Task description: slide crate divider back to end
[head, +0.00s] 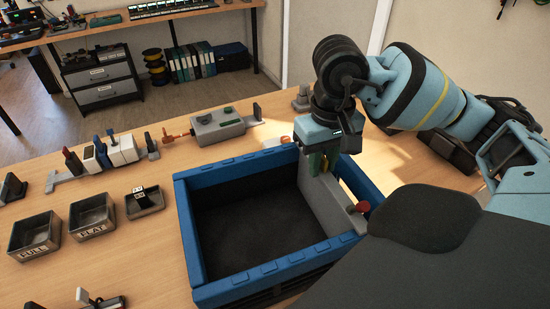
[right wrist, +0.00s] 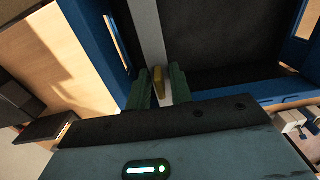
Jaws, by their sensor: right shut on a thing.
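The blue crate (head: 250,277) stands on the table with a dark inside. Its grey divider (head: 327,199) stands upright near the right side, with a wide space on its left and a narrow one on its right. A red knob (head: 363,206) sits at the divider's near end. My right gripper (head: 320,164) points down at the divider's far part. In the right wrist view its green fingers (right wrist: 160,90) are shut about the grey divider (right wrist: 147,35), with a small yellow piece (right wrist: 158,80) between them. My left gripper is out of view.
Trays marked FULL (head: 36,237) and FLAT (head: 92,217) and a smaller tray (head: 144,203) stand left of the crate. A grey box (head: 217,126) and a row of switch modules (head: 120,150) lie behind. Bare table shows between the trays and crate.

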